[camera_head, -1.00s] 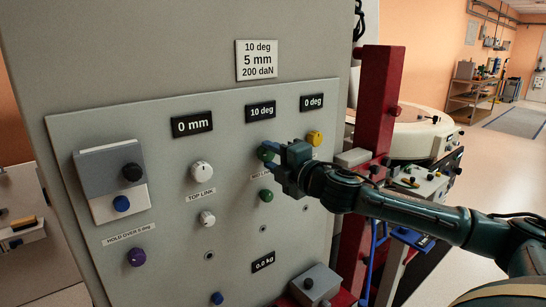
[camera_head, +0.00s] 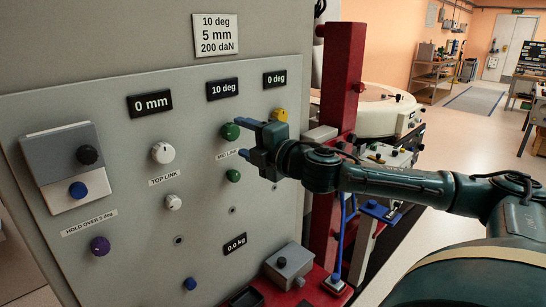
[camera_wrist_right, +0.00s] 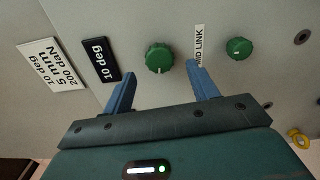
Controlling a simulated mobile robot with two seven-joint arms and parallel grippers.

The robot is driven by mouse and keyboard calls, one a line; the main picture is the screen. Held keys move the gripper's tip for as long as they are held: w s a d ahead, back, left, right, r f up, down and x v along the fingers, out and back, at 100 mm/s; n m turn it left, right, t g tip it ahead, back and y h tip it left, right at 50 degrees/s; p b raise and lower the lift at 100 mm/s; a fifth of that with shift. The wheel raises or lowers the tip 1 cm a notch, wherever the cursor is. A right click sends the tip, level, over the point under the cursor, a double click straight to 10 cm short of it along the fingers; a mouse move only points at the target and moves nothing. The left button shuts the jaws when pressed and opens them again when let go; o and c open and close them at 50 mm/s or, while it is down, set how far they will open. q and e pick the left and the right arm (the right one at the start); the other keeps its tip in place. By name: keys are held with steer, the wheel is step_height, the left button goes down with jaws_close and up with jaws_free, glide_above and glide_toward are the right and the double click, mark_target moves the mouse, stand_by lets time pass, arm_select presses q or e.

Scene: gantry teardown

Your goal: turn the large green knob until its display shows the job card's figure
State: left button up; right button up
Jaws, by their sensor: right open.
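The large green knob (camera_head: 230,131) is on the grey panel above the "MID LINK" label; it also shows in the right wrist view (camera_wrist_right: 159,58). The display (camera_head: 222,89) above it reads 10 deg. The job card (camera_head: 216,36) reads 10 deg, 5 mm, 200 daN. My right gripper (camera_head: 242,139) is open and empty in front of the knob. In the right wrist view its two blue fingers (camera_wrist_right: 161,76) are on either side of the knob, apart from it. My left gripper is out of view.
A small green knob (camera_head: 233,176) is just below. A yellow knob (camera_head: 279,115) is up to the right, and a white knob (camera_head: 163,153) to the left. A red post (camera_head: 342,85) stands at the panel's right edge. A grey box (camera_head: 289,264) sits low in front.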

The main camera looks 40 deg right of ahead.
arm_select(q)
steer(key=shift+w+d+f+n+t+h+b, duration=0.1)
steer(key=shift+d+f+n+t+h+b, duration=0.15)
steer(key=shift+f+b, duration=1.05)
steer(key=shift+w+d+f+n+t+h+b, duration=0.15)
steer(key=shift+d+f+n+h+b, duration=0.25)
steer(key=shift+b, duration=1.7)
arm_select(e)
steer(key=s, duration=1)
steer(key=shift+d, duration=0.4)
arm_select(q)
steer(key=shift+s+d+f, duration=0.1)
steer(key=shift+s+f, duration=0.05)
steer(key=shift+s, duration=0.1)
